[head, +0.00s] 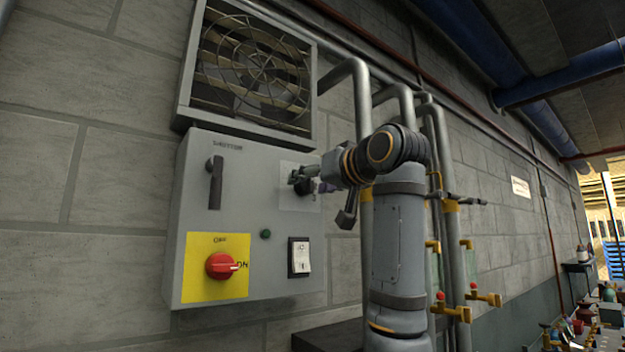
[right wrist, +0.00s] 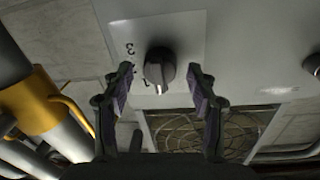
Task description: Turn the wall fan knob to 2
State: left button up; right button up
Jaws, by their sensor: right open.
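The fan knob (right wrist: 159,68) is dark and round with a raised grip bar, on a pale dial plate of the grey control box (head: 257,236). In the right wrist view, which is upside down, a 3 and a 1 show beside the knob; the mark between them is partly hidden. I cannot tell the exact setting. My right gripper (right wrist: 162,82) is open, with one finger on each side of the knob and a gap to both. In the head view the right gripper (head: 306,181) is at the dial plate and largely hides the knob. My left gripper is not in view.
The caged wall fan (head: 252,68) is above the box. Grey pipes (head: 362,100) run close to the right.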

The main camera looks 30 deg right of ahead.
jog(key=c, duration=1.1)
jog(key=shift+c, duration=0.2)
jog(key=shift+m, duration=0.3)
jog(key=m+b, duration=0.1)
jog(key=m, duration=0.2)
jog(key=m+b, duration=0.1)
jog(key=m, duration=0.3)
jog(key=shift+d+m+g, duration=0.1)
jog(key=shift+m+g, duration=0.2)
jog(key=shift+m, duration=0.1)
jog(key=m, duration=0.3)
jog(key=shift+y+b, duration=0.3)
jog(key=shift+w+d+m+b, duration=0.1)
jog(key=shift+m+b, duration=0.25)
jog(key=shift+m, duration=1.45)
